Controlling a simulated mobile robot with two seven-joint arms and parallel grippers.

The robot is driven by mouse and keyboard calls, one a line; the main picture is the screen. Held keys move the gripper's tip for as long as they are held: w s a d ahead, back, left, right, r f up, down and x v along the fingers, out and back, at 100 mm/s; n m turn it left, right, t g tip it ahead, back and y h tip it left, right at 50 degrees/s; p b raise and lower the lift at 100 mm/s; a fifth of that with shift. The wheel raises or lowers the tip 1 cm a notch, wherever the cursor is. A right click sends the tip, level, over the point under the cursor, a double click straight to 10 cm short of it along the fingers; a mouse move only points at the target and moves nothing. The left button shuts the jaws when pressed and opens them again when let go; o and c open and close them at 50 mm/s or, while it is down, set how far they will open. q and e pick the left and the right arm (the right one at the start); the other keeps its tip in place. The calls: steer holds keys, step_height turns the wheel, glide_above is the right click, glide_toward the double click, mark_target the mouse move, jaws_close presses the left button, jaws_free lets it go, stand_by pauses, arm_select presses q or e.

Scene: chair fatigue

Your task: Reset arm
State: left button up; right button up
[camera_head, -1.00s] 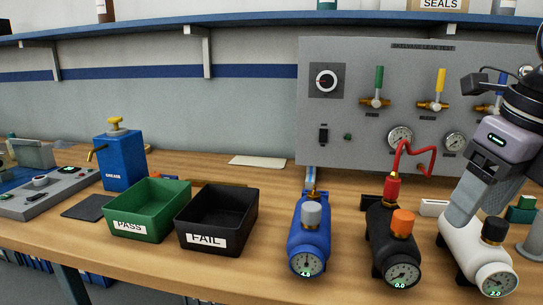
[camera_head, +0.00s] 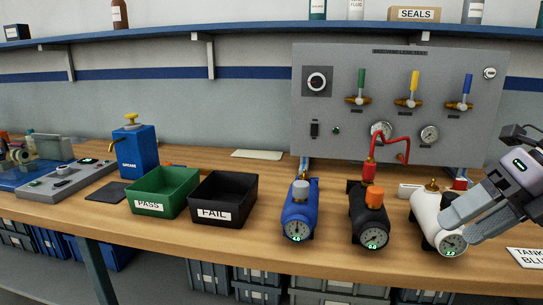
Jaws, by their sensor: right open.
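My right gripper (camera_head: 460,226) reaches in from the right edge, its grey fingers in front of the white cylinder (camera_head: 424,217). The fingers hide part of the cylinder's top and right side, and I cannot tell whether they touch it. The gripper is open, with nothing visible held. The white cylinder's gauge (camera_head: 452,244) shows below the fingers. A black cylinder (camera_head: 368,219) with an orange knob and a blue cylinder (camera_head: 298,214) with a grey knob stand to the left. My left gripper is not in view.
A green PASS bin (camera_head: 164,190) and a black FAIL bin (camera_head: 223,199) stand left of the cylinders. A grey valve panel (camera_head: 455,142) with a red hose (camera_head: 405,148) rises behind. A blue GREASE can (camera_head: 137,151) stands farther left. Bare wood lies before the bins.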

steer(key=d+f+m+t+y+p, duration=0.1)
steer(key=d+f+m+t, duration=0.25)
steer(key=f+m, duration=0.2)
steer(key=w+d+f+m+t+p, duration=0.1)
steer(key=d+f+m+t, duration=0.1)
steer(key=f+m+t, duration=0.3)
steer(key=d+f+m+t+y+p, duration=0.1)
steer(key=d+f+m+t, duration=0.15)
steer(key=f+m, duration=0.35)
steer(key=s+a+f+m+h+p, duration=0.2)
steer(key=s+f+m+h, duration=0.25)
steer(key=f+m, duration=0.6)
steer(key=s+a+f+m+g+h, duration=0.1)
steer(key=s+a+f+m+g, duration=0.1)
steer(key=a, duration=0.5)
steer(key=s+a+f+m+g+h+p, duration=0.1)
steer(key=s+a+f+m+g, duration=0.1)
steer(key=s+a+f+m, duration=0.3)
step_height(320, 180, down, 4)
steer(key=shift+s+a+r, duration=0.2)
steer(key=shift+s+a, duration=0.75)
steer(key=shift+a, duration=0.25)
